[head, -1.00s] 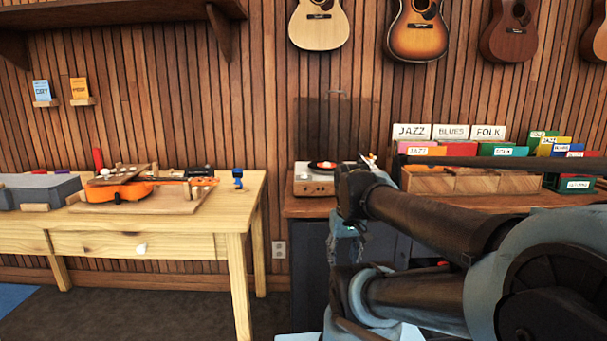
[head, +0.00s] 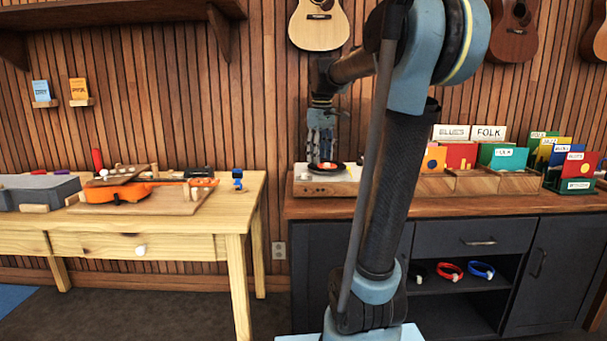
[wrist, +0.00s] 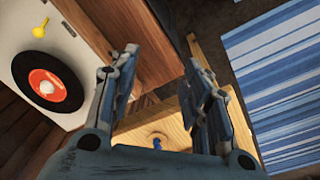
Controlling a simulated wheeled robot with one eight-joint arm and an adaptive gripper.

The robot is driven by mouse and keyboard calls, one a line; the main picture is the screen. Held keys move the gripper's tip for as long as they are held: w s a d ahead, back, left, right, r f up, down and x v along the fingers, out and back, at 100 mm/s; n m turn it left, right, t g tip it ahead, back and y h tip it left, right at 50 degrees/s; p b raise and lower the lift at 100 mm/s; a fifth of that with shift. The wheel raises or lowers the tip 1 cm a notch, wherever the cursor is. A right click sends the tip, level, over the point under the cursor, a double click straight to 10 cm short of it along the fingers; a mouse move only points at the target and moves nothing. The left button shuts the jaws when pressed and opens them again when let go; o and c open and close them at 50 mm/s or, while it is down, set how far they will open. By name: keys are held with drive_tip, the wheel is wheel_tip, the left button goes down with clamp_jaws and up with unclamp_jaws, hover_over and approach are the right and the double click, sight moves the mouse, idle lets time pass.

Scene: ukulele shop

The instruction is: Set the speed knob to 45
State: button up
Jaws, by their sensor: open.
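The record player (head: 326,187) sits at the left end of the dark cabinet's wooden top in the head view. A black record with an orange-red label lies on its white deck; it also shows in the wrist view (wrist: 62,98), with a small yellow piece (wrist: 40,28) beside it. My gripper (head: 320,161) is open and points down over or in front of the player's left part. The wrist view shows its two fingers (wrist: 160,58) apart, with nothing between them. A small pale piece shows by the left fingertip; I cannot tell whether it is the speed knob. The knob's setting is unreadable.
Record bins (head: 480,183) stand on the cabinet to the right. The wooden workbench (head: 243,205) with an orange ukulele (head: 125,190) and a small blue object (head: 238,178) is to the left, across a gap. A blue striped rug (wrist: 285,80) shows in the wrist view.

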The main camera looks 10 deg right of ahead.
drive_tip(key=w+a+r+n, duration=0.2)
drive_tip(key=w+r, duration=0.1)
drive_tip(key=w, duration=0.5)
drive_tip(key=w+a+r+n, duration=0.1)
drive_tip(key=w+r+n, duration=0.15)
drive_tip(key=w, duration=0.65)
approach(304, 176)
drive_tip(key=shift+g, duration=0.4)
drive_tip(key=f, duration=0.2)
drive_tip(key=w+f, duration=0.1)
drive_tip(key=f, duration=0.2)
drive_tip(key=w+f, duration=0.1)
drive_tip(key=f, duration=0.2)
drive_tip(key=shift+d+f, duration=0.1)
drive_tip(key=shift+c, duration=0.5)
clamp_jaws()
